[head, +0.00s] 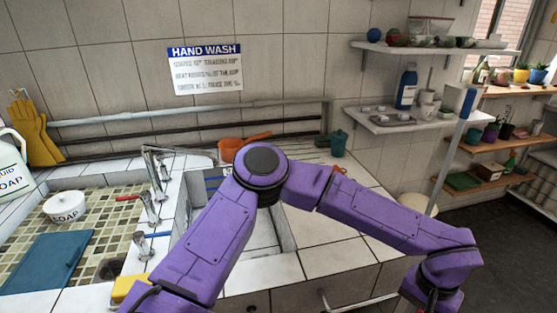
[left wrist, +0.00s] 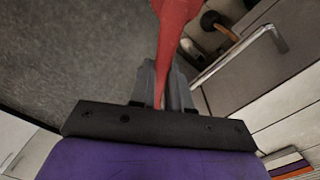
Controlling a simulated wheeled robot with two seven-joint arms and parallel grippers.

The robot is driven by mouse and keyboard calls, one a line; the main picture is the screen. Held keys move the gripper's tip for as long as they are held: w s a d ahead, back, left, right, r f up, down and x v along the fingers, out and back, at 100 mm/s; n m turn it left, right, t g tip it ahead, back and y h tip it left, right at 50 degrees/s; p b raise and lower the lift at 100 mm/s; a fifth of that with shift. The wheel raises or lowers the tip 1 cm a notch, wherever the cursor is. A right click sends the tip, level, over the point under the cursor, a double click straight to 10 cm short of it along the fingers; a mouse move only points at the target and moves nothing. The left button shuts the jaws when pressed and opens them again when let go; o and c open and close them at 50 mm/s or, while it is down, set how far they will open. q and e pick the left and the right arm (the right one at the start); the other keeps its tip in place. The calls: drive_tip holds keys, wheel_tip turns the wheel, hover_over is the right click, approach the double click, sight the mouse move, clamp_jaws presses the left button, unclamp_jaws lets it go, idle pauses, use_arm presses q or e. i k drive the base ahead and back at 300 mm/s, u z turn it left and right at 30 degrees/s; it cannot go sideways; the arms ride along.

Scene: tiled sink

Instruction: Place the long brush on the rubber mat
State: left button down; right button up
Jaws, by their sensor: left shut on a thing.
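My left gripper (left wrist: 163,85) is shut on a long red tapered thing (left wrist: 178,25) in the left wrist view. Its far end leaves the top of that view and no bristles show, so I cannot tell for sure that it is the long brush. In the head view my purple left arm bends across the sink to the lower right, and its gripper is out of that view. A dark grey surface with a curved dark edge (left wrist: 70,50) fills the wrist view's upper left; I cannot tell whether it is the rubber mat or floor. My right gripper is not in view.
The sink counter holds a blue board (head: 45,262), a soap pot (head: 64,206) and taps (head: 155,180). An orange pan (head: 230,148) stands behind my arm. Shelves (head: 405,122) are at right, above dark floor (head: 490,225). A metal bar handle (left wrist: 238,55) is close to my gripper.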

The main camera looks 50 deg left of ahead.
sight(50, 261)
drive_tip(key=z, duration=1)
drive_tip(key=k, duration=2.8)
drive_tip(key=u, duration=1.25)
drive_tip(key=i, duration=0.45)
drive_tip(key=u, duration=0.15)
